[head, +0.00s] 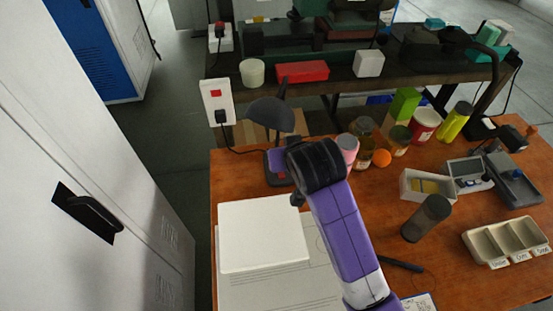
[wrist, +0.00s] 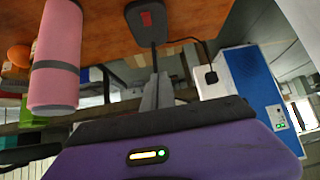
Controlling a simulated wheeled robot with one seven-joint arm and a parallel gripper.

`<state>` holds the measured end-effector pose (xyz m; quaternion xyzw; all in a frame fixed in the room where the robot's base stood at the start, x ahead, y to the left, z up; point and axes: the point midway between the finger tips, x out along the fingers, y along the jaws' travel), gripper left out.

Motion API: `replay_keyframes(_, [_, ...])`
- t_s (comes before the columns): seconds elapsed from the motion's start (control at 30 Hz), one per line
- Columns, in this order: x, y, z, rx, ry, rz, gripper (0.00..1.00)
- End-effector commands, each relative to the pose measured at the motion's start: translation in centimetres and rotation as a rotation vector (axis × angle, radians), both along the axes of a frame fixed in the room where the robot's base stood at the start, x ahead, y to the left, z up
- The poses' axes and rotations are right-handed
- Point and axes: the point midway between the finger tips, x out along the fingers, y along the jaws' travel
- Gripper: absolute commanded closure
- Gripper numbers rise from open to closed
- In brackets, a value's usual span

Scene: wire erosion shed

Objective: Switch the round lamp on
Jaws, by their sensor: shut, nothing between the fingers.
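A dark grey lamp with a rounded shade (head: 270,112) stands at the far left of the orange-brown table. Its shade looks dark, with no glow visible. Its base is partly hidden behind my gripper in the head view; the wrist view shows the dark base (wrist: 133,12) with a red switch (wrist: 146,18) on it and a thin stem. My gripper (wrist: 157,88) is shut and empty, its grey fingers pointing toward the base, apparently short of it. In the head view its fingertips are hidden by the black wrist.
A white socket panel (head: 217,101) with a red rocker holds a black plug. A pink cylinder (wrist: 58,55) stands close beside my gripper. Jars, an orange ball (head: 381,158) and a white box (head: 262,234) share the table. A cabinet (head: 90,160) stands at left.

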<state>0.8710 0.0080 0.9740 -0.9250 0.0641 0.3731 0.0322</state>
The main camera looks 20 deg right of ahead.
Motion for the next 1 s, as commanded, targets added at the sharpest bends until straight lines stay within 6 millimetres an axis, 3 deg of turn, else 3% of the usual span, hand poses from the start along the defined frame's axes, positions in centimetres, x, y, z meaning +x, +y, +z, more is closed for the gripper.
replay_keyframes(0.1, [-1.8,-0.3,-2.1,0.005,0.102,-0.029,1.00])
replay_keyframes(0.33, [-3.0,-0.5,-3.0,0.014,0.161,-0.053,1.00])
replay_keyframes(0.77, [-2.5,-0.6,-3.6,0.015,0.159,-0.053,1.00])
replay_keyframes(1.0, [-0.3,-1.1,-6.7,0.014,0.162,-0.052,1.00])
